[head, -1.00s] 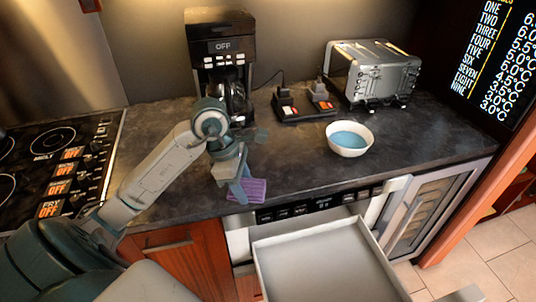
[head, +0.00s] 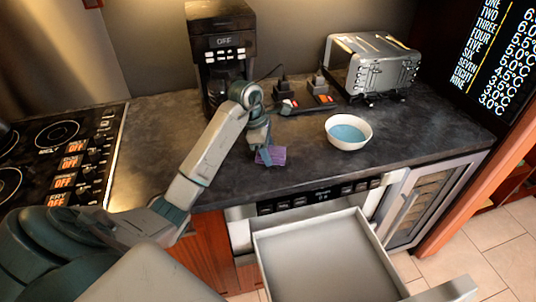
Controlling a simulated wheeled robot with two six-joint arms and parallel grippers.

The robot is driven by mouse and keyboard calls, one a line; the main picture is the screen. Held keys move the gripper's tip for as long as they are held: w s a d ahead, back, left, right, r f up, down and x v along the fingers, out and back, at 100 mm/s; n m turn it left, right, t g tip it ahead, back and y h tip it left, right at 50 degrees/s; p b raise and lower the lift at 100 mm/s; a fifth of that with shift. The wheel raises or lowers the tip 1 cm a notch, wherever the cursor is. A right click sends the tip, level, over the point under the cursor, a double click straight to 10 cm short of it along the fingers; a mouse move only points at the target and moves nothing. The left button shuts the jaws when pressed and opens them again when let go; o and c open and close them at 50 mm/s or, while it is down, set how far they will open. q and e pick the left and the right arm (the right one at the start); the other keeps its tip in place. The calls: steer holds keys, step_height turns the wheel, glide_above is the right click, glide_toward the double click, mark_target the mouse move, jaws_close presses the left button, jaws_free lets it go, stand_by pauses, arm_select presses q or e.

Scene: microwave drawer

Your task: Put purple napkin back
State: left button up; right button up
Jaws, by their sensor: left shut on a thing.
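The purple napkin (head: 272,155) shows at the tip of my left gripper (head: 264,150), over the dark countertop, left of the white bowl. My left gripper is shut on the napkin. From this angle I cannot tell whether the napkin touches the counter or is slightly above it. The microwave drawer (head: 325,262) below the counter is pulled open, and the part of its inside that shows is empty. My right gripper is not in view.
A white bowl with blue inside (head: 348,132) stands on the counter (head: 420,128). A coffee maker (head: 222,50), a power strip (head: 300,102) and a toaster (head: 372,65) stand at the back. A stove (head: 62,150) is at left.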

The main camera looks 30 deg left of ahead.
arm_select(q)
steer(key=shift+f, duration=0.45)
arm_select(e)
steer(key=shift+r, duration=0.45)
arm_select(q)
steer(key=shift+f, duration=0.2)
steer(key=o, duration=0.9)
steer(key=shift+o, duration=0.2)
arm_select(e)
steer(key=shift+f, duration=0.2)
arm_select(q)
steer(key=shift+r, duration=0.15)
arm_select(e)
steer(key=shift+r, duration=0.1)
